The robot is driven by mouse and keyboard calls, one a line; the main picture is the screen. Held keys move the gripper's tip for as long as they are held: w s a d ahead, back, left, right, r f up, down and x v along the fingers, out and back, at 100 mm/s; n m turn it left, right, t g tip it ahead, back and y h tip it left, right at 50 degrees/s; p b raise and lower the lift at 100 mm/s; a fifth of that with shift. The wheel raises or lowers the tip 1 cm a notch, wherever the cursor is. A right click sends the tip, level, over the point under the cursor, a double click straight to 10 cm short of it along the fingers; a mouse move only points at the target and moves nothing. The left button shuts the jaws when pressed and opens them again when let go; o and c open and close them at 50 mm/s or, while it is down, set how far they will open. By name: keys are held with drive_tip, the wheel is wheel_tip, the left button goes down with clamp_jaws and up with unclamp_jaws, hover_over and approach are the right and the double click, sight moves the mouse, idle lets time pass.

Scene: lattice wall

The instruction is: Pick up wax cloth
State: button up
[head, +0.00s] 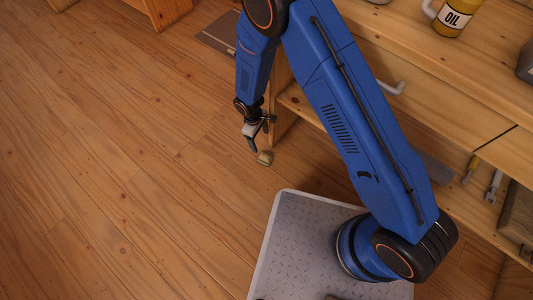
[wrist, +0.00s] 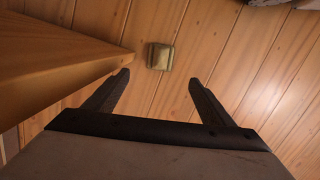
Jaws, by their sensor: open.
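The wax cloth looks to be the small tan-green folded piece (head: 265,158) on the wooden floor, close to the workbench leg in the head view. In the wrist view the same small piece (wrist: 160,56) lies flat beyond the fingertips, roughly centred between them. My gripper (head: 257,138) hangs above the floor just up and left of it in the head view. In the wrist view my gripper (wrist: 159,78) shows two dark fingers spread wide with nothing between them. The piece is apart from both fingers.
A wooden workbench (head: 440,75) with a drawer and lower shelf stands at the right; its wooden part (wrist: 60,60) is close to the left finger. An oil can (head: 453,18) stands on top. Tools (head: 493,186) lie on the shelf. Open floor (head: 110,170) spreads left.

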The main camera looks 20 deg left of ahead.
sight(265, 155)
drive_tip(key=f, duration=0.3)
drive_tip(key=d+f, duration=0.1)
drive_tip(key=f, duration=0.6)
drive_tip(key=shift+s+d+f, duration=0.15)
drive_tip(key=shift+d+f, duration=0.2)
drive_tip(key=shift+f, duration=0.05)
drive_tip(key=shift+s+d+f, duration=0.1)
drive_tip(key=shift+d+f, duration=0.05)
drive_tip(key=shift+f, duration=0.7)
drive_tip(key=shift+s+d+f, duration=0.1)
drive_tip(key=shift+d+f, duration=0.1)
drive_tip(key=shift+f, duration=0.6)
drive_tip(key=shift+d+f, duration=0.15)
drive_tip(key=shift+f, duration=0.7)
drive_tip(key=c, duration=1.2)
drive_tip(key=shift+c, duration=0.2)
